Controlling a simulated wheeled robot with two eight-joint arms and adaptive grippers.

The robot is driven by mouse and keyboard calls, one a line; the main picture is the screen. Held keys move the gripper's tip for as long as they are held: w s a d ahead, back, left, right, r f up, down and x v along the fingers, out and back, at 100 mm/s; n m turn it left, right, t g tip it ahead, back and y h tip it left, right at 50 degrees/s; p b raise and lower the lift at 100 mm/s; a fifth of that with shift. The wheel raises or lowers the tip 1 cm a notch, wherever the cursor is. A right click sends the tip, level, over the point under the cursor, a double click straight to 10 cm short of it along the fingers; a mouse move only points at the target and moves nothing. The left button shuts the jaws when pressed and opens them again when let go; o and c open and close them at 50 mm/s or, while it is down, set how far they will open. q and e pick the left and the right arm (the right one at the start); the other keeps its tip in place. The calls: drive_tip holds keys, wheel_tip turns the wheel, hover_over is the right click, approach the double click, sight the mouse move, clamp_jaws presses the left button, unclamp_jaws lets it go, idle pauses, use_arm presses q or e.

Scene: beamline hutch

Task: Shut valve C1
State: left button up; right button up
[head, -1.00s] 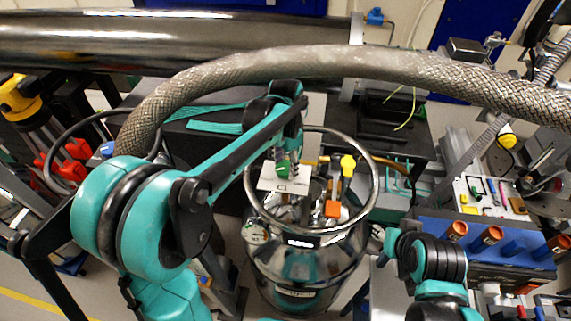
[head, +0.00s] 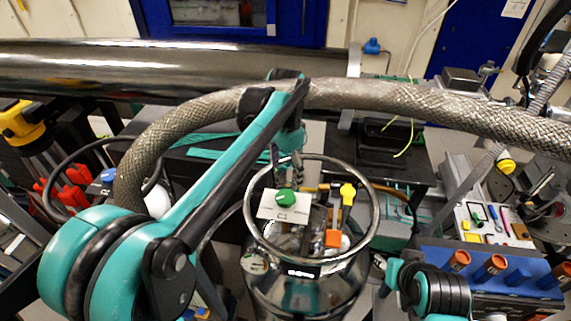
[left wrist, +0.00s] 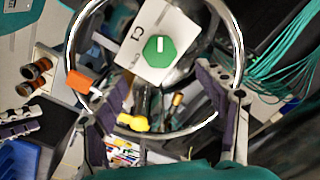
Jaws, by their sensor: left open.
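Valve C1 has a green knob (head: 286,197) above a white label plate (head: 268,210) marked C1, inside the steel ring on the vessel. In the left wrist view, the green knob (left wrist: 152,57) carries a white mark, and its label (left wrist: 158,22) lies beside it. My left gripper (head: 288,160) is behind and above the knob in the head view, apart from it. In the left wrist view its two dark fingers (left wrist: 163,80) are spread and empty, with the knob between and beyond their tips. My right gripper cannot be made out; only part of my right arm shows at lower right.
The steel ring (head: 251,222) surrounds the valve. A yellow handle (head: 348,193) and an orange block (head: 333,238) stand right of it inside the ring. A blue rack (head: 425,252) stands at right.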

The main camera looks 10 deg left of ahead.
use_arm(q)
drive_tip(key=shift+r, duration=1.3)
